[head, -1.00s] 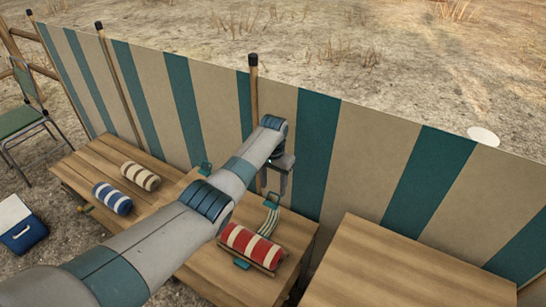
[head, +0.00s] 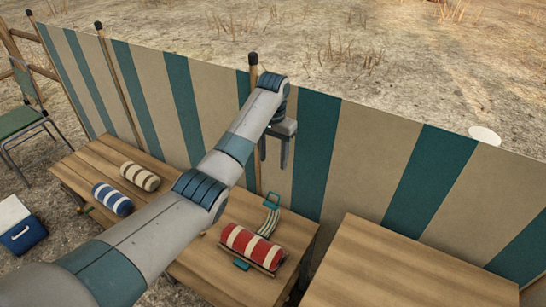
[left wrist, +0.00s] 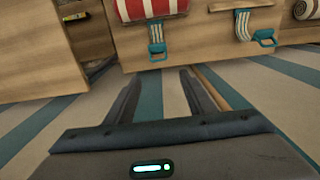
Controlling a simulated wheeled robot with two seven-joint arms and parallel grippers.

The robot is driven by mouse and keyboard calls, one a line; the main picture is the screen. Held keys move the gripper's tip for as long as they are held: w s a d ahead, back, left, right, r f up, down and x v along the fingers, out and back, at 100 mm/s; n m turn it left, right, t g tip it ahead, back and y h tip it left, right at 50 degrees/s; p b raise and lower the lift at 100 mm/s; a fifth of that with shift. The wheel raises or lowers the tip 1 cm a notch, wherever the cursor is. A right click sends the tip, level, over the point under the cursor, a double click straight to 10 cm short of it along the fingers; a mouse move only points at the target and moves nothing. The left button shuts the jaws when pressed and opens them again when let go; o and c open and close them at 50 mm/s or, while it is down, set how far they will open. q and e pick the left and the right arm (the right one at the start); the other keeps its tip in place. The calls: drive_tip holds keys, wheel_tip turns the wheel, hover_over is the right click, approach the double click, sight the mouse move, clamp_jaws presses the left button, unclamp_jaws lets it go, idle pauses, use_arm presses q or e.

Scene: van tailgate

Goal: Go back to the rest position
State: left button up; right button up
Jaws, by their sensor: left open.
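My left gripper (head: 275,158) is raised above the far side of the wooden table (head: 295,234), in front of the striped windbreak. Its two fingers point down, apart and empty, and they also show in the left wrist view (left wrist: 162,100). The red-and-white roll (head: 251,245) lies on the table below the gripper, apart from it. A striped strap with a teal buckle (head: 271,214) lies beside the roll. In the left wrist view the red roll (left wrist: 150,8) and hanging straps with teal buckles (left wrist: 157,48) show at the top. My right gripper is not in view.
A blue-and-white roll (head: 113,199) and a beige-and-brown roll (head: 140,177) lie on the table's left part. A second, bare wooden table (head: 410,265) stands at right. The striped windbreak (head: 350,160) runs behind. A blue cooler (head: 22,233) and green chair (head: 22,122) are at left.

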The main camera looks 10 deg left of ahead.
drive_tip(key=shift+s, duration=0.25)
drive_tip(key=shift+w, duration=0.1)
